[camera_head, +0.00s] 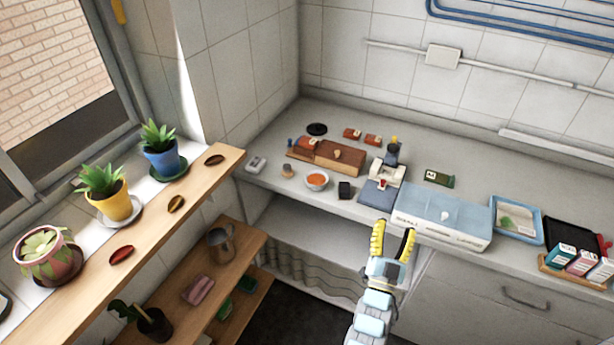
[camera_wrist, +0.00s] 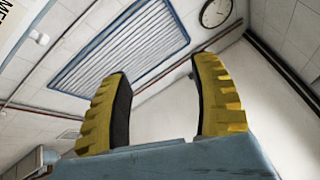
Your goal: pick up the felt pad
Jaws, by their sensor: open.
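I cannot tell for certain which thing is the felt pad. A flat black round piece (camera_head: 317,129) lies at the back left of the grey counter, near the corner, and may be it. A small black block (camera_head: 345,190) stands near the counter's front edge. My gripper (camera_head: 393,236) has yellow fingers and is open and empty, in front of the counter edge and well apart from both. In the wrist view my gripper (camera_wrist: 160,72) points toward a wall with a clock, with nothing between its fingers.
The counter (camera_head: 475,165) holds a wooden block (camera_head: 340,157), an orange-filled bowl (camera_head: 317,180), a small press-like device (camera_head: 387,175), a white-blue case (camera_head: 440,213) and a blue tray (camera_head: 517,220). A wooden shelf (camera_head: 150,220) with potted plants stands at left.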

